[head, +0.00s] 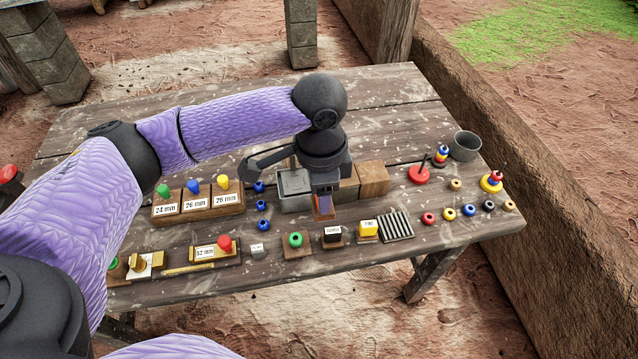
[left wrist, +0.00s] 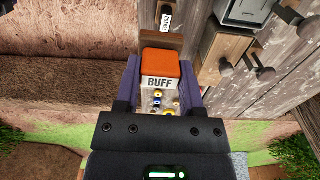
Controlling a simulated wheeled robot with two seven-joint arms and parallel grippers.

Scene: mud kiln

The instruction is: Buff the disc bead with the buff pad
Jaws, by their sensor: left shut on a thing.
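My left gripper (head: 323,204) is shut on the buff pad, an orange block with a white BUFF label. The pad (left wrist: 160,65) shows clearly between the fingers in the left wrist view, and its orange edge (head: 325,205) shows below the gripper in the head view. It is held over the table's middle, behind the front row. A green round bead (head: 295,240) with a dark centre sits on a small wooden block at the front; it looks like the disc bead. The pad is behind and right of it, apart from it. My right gripper is not in view.
A black-topped block (head: 333,236), a yellow block (head: 368,229) and a ribbed grey rack (head: 397,226) stand right of the green bead. Loose ring beads (head: 448,213) lie at right near a grey cup (head: 465,146). A grey bin (head: 293,190) and wooden blocks (head: 373,179) stand behind.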

